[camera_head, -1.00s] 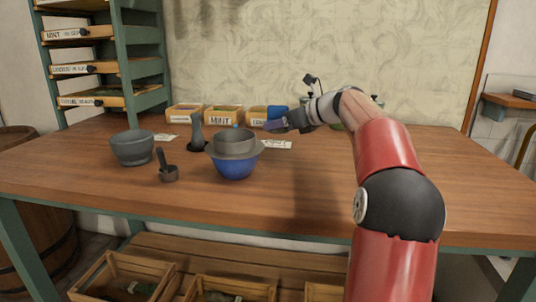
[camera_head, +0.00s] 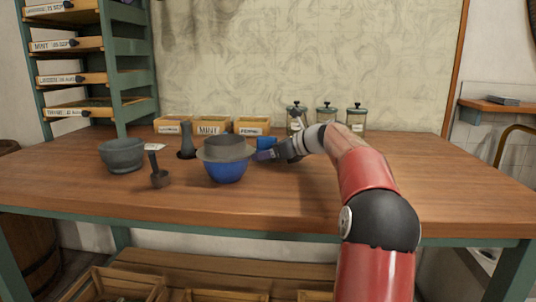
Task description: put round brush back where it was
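My gripper (camera_head: 266,150) is low over the tabletop, just right of a blue bowl (camera_head: 227,171) with a grey bowl (camera_head: 226,147) on it. The gripper points left and its tips are small and dark. A blue patch shows at its end; I cannot tell whether this is a finger or a held thing. I cannot tell whether the gripper is open or shut. I cannot make out a round brush. A dark upright thing, like a pestle (camera_head: 186,141), stands left of the bowls.
A wooden table (camera_head: 300,203) holds a grey mortar (camera_head: 122,155), a small dark scoop (camera_head: 159,175), labelled boxes (camera_head: 209,126) and lidded glass jars (camera_head: 326,118) at the back. A drawer rack (camera_head: 122,75) stands at left. The table's right side is clear.

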